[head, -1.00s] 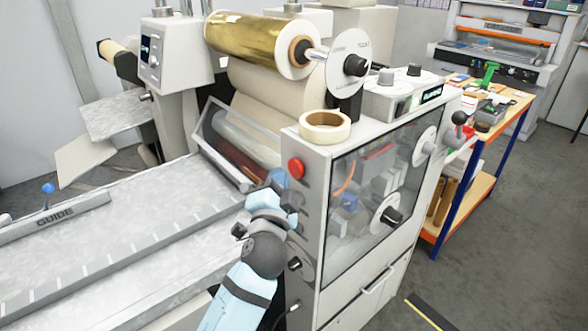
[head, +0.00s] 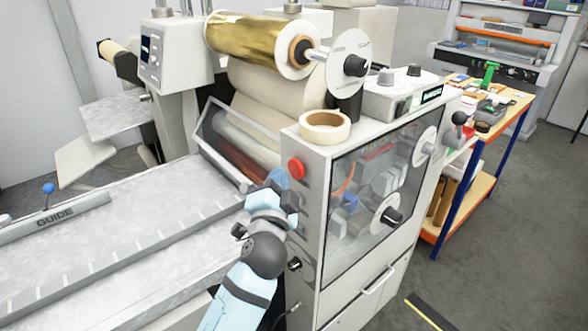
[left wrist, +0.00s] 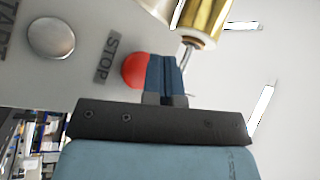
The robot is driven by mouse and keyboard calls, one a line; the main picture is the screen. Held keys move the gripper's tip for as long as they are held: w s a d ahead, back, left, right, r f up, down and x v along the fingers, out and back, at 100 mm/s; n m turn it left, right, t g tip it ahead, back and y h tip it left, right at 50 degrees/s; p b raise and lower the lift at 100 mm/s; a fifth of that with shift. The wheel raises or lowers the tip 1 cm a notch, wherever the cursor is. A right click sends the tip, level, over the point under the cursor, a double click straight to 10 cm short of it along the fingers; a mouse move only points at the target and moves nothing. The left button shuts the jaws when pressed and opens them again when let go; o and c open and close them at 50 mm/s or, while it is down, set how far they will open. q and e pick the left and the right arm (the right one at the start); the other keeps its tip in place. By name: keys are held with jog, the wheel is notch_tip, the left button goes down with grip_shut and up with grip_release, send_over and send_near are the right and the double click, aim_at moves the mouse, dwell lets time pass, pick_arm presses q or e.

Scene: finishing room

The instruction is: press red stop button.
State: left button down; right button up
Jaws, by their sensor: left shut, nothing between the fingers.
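The red stop button (head: 296,168) sits high on the narrow grey front panel of the machine. In the left wrist view the red button (left wrist: 134,71) shows beside the printed word STOP. My left gripper (head: 277,179) is shut and empty, just left of and slightly below the button in the head view. In the left wrist view the shut blue fingers (left wrist: 164,75) overlap the button's right side; I cannot tell whether they touch it. My right gripper is not in view.
A silver start button (left wrist: 51,38) is left of the STOP label. A tape roll (head: 325,127) lies on the machine top above the panel. A gold foil roll (head: 247,38) is mounted behind. The feed table (head: 120,240) extends left.

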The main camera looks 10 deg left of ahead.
pick_arm(q)
jog(key=shift+w, duration=0.1)
dwell(0.6)
jog(key=shift+w+d+r, duration=0.1)
jog(key=shift+w+d, duration=0.15)
jog(key=shift+d, duration=0.1)
